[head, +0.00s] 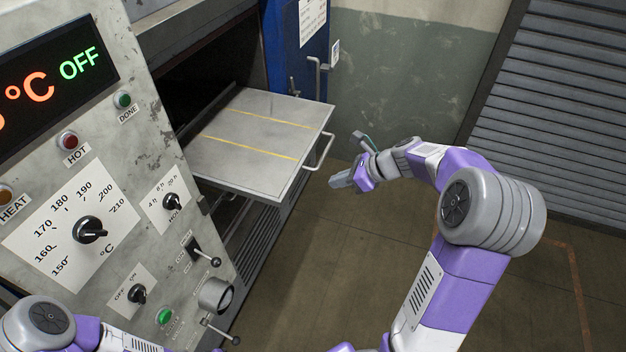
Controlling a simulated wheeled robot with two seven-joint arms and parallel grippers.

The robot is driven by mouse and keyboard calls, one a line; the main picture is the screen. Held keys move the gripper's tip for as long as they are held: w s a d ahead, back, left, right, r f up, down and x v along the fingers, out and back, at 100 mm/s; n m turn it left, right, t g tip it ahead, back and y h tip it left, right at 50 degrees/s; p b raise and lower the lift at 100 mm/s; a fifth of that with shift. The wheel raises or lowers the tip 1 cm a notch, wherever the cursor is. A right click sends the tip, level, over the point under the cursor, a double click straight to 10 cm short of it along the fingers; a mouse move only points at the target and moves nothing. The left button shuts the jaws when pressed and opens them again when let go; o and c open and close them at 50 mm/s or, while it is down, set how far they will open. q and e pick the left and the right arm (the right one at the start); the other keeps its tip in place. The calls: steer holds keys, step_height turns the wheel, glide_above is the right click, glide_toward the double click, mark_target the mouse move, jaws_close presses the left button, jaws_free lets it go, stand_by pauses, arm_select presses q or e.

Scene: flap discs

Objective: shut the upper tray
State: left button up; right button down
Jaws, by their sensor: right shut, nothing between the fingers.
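The upper tray (245,137) is a flat grey metal tray with two yellow lines, pulled out of the oven's dark opening. Its pale bar handle (319,151) is on its right front edge. My right gripper (338,183) is shut and empty, just to the right of the tray and slightly below the handle in the picture. A gap shows between gripper and handle. My left arm shows at the bottom left, but its gripper is not in view.
The oven's control panel (140,170) with dials, lamps and levers fills the left. A blue door (296,50) with a handle stands open behind the tray. A slatted shutter (560,100) is at the right. The floor (330,240) below the tray is clear.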

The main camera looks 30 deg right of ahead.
mark_target(291, 188)
steer(key=x, duration=0.4)
steer(key=r+x, duration=0.1)
steer(key=x, duration=0.3)
steer(key=w+a+r+x, duration=0.1)
steer(key=x, duration=0.3)
steer(key=shift+w+a+f, duration=0.3)
steer(key=shift+w, duration=0.1)
